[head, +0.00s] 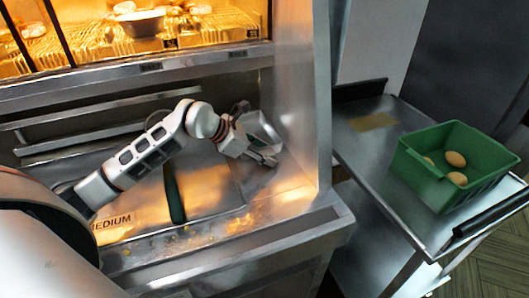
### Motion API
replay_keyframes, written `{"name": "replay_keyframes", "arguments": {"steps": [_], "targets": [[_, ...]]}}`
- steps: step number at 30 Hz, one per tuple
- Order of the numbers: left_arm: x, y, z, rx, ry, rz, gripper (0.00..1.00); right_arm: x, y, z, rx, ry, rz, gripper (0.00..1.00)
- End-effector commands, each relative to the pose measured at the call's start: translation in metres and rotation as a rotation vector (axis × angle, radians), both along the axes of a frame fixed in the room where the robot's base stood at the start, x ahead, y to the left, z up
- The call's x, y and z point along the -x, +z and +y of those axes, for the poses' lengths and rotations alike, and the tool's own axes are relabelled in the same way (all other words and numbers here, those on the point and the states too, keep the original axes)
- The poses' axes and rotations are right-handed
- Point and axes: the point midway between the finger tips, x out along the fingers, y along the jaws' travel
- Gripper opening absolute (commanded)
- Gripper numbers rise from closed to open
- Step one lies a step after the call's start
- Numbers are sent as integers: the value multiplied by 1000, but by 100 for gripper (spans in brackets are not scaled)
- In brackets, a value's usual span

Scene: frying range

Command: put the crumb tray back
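I cannot clearly pick out the crumb tray. A small shiny metal pan-like piece (263,127) stands against the right side wall of the steel work surface, just behind my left gripper. My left gripper (268,160) is low over the right end of that surface, its fingers pointing right. Its fingertips are too small to show whether they are apart or closed, and I cannot tell whether it touches the metal piece. A long dark green handle-like strip (174,194) lies on the steel surface (207,185). My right gripper is out of view.
Crumbs (185,240) lie along the front edge, near the word MEDIUM. A lit display with food on wire racks (90,40) is above. A steel side wall (297,90) bounds the right.

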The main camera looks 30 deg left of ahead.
Motion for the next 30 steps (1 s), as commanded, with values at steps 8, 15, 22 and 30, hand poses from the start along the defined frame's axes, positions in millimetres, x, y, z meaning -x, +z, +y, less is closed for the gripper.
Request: {"name": "replay_keyframes", "arguments": {"steps": [8,15,22,30], "targets": [[6,10,6,-3,1,-2,43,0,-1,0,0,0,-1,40],[34,39,26,-6,1,-2,43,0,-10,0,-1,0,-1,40],[58,67,43,-5,0,0,43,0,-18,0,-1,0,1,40],[70,82,51,-1,-1,0,43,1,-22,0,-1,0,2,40]]}}
